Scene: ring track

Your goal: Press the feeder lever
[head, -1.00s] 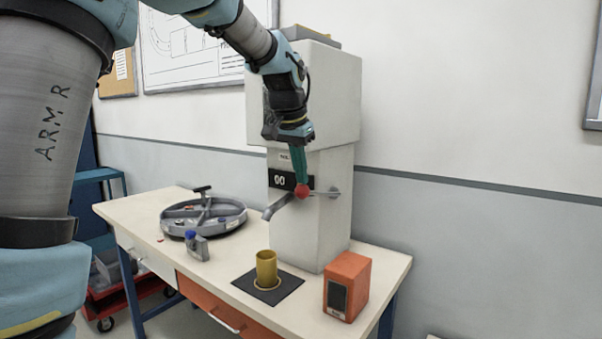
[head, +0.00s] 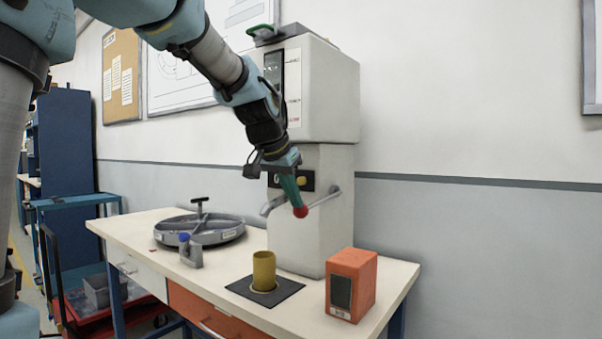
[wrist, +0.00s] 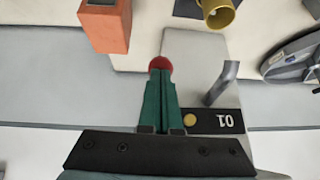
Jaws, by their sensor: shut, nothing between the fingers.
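The feeder (head: 310,215) is a tall pale machine standing on the table. Its lever (head: 325,198) is a thin metal rod on the front, sloping down to a red ball knob (head: 300,212). My gripper (head: 296,204) has green fingers, shut with nothing between them. Their tips are at the top of the red knob, and appear to touch it. In the wrist view the knob (wrist: 161,63) shows just beyond the fingertips (wrist: 161,73). A dark counter panel (wrist: 212,121) with two digits and a round yellow spot is beside the fingers. A spout (wrist: 222,84) projects near it.
A yellow cup (head: 264,270) stands on a dark mat (head: 240,287) below the spout. An orange box (head: 362,270) is to its right.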

